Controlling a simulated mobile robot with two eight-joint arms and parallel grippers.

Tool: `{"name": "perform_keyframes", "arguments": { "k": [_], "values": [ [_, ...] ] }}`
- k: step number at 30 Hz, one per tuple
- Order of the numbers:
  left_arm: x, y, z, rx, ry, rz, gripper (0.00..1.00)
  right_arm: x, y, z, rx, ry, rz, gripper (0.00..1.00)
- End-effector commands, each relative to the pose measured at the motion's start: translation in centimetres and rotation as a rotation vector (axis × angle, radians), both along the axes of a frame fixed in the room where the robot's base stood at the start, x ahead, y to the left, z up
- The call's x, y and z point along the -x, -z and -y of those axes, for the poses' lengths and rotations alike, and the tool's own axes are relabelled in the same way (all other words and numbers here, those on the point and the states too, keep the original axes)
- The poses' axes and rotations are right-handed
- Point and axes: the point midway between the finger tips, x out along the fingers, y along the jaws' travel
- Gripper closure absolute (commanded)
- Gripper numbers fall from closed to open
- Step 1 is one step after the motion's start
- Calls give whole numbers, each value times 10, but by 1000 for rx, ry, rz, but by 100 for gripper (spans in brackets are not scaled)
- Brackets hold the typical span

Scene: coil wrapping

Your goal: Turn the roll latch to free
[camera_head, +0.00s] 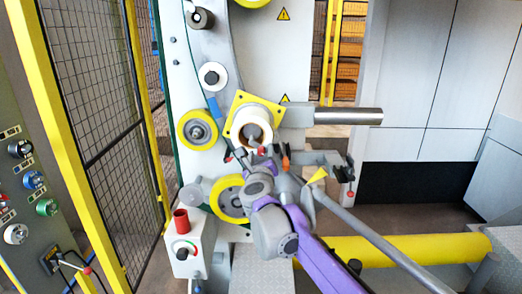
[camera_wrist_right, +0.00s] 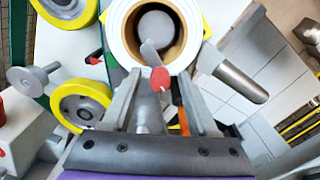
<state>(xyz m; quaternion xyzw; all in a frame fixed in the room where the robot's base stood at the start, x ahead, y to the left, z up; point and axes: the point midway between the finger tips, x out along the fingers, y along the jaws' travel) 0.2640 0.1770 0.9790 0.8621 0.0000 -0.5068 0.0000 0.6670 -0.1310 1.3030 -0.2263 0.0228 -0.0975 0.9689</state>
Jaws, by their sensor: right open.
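The roll latch is a thin grey lever (camera_wrist_right: 150,52) with a red tip (camera_wrist_right: 159,78), in front of the roll's core. Its red tip also shows in the head view (camera_head: 261,150). The white roll (camera_head: 245,118) with a brown core (camera_wrist_right: 127,32) sits on the machine against a yellow square plate (camera_head: 232,100). My right gripper (camera_head: 262,158) is open, just in front of the roll. In the right wrist view its fingers (camera_wrist_right: 160,88) stand on either side of the red tip, with gaps showing. Contact with the latch cannot be told. My left gripper is not in view.
Yellow wheels (camera_head: 198,130) flank the roll on the left, with another below it. A metal bar (camera_head: 348,116) sticks out to the right. A control box with a red top (camera_head: 181,220) stands lower left. A yellow fence (camera_head: 62,130) lies further left.

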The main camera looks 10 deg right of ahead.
Motion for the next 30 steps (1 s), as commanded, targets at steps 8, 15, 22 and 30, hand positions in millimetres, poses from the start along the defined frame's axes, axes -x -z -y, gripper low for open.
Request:
{"name": "perform_keyframes", "arguments": {
  "k": [8, 15, 22, 30],
  "values": [
    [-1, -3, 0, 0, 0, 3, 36, -13, 0, 3, 1, -1, -1, 41],
    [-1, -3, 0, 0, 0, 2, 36, -13, 1, 3, 1, -1, -1, 51],
    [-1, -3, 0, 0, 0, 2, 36, -13, 1, 3, 1, 0, 0, 93],
    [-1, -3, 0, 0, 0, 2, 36, -13, 0, 4, 4, 1, 0, 100]
  ]
}}
